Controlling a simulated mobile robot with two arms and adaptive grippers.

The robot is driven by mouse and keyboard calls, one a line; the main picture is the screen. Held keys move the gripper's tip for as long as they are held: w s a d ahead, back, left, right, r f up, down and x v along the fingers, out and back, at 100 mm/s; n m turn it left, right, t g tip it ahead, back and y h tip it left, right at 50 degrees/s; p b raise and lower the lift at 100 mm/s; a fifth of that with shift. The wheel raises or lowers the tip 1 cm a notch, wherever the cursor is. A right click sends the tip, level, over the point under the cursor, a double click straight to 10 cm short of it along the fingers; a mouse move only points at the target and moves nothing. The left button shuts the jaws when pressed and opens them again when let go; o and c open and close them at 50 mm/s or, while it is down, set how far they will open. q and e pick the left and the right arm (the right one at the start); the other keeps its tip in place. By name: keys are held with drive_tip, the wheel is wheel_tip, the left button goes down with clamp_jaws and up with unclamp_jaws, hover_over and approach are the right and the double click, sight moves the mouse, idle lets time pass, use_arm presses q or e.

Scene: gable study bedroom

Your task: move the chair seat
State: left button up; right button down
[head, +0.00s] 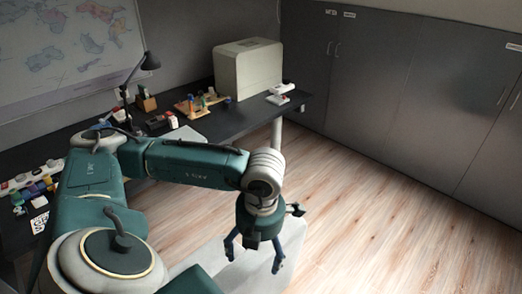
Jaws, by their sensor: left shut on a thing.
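The chair seat (294,236) is a pale grey-white flat piece low in the middle of the head view, partly covered by my left arm and cut by the bottom edge. My left gripper (254,263) points down over it, with one finger on either side. It is shut on the seat with its fingers well apart; the exact contact is hard to see. My right gripper is not in view.
A dark desk (232,122) runs along the wall behind my arm, bearing a cream box-shaped appliance (248,70), a black lamp (150,62) and small items. Grey cabinets (400,85) line the back right. The wooden floor (390,220) on the right is clear.

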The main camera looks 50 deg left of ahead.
use_arm(q)
drive_tip(key=o, duration=1.6)
drive_tip(key=shift+r, duration=0.1)
drive_tip(key=r, duration=0.8)
drive_tip(key=d+r, duration=0.1)
drive_tip(key=r, duration=0.2)
drive_tip(key=shift+r, duration=0.4)
